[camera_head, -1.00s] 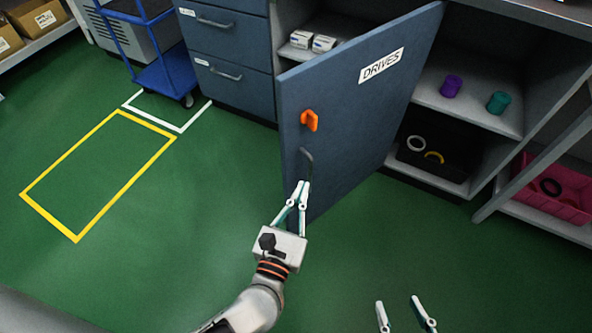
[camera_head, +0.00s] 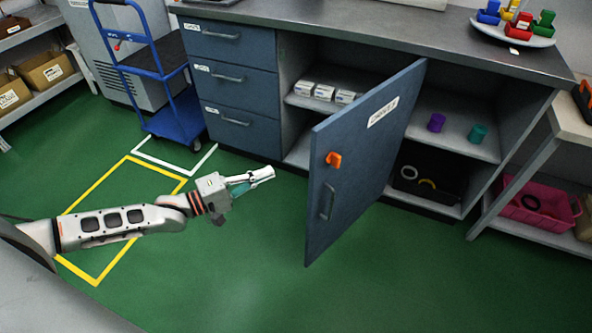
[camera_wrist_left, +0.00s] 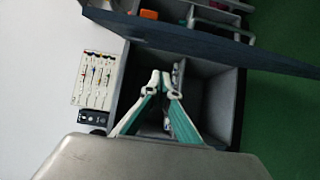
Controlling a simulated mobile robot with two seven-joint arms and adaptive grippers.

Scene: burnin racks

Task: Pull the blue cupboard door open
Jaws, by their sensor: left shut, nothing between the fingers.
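The blue cupboard door (camera_head: 364,154) stands swung out from the cabinet, with a white label, an orange hook (camera_head: 333,159) and a grey bar handle (camera_head: 327,202) on its face. In the left wrist view the door (camera_wrist_left: 210,42) crosses the top as a dark slanted panel. My left gripper (camera_head: 268,174) is shut and empty, to the left of the door and apart from it. Its fingertips (camera_wrist_left: 163,84) meet in the left wrist view. My right gripper is not in view.
Cupboard shelves hold white boxes (camera_head: 324,92), a purple cup (camera_head: 436,122), a teal cup (camera_head: 478,133) and a black bin (camera_head: 428,186). A blue trolley (camera_head: 178,118) stands left of the drawers (camera_head: 232,88). A pink crate (camera_head: 540,212) sits at right. Green floor before the door is clear.

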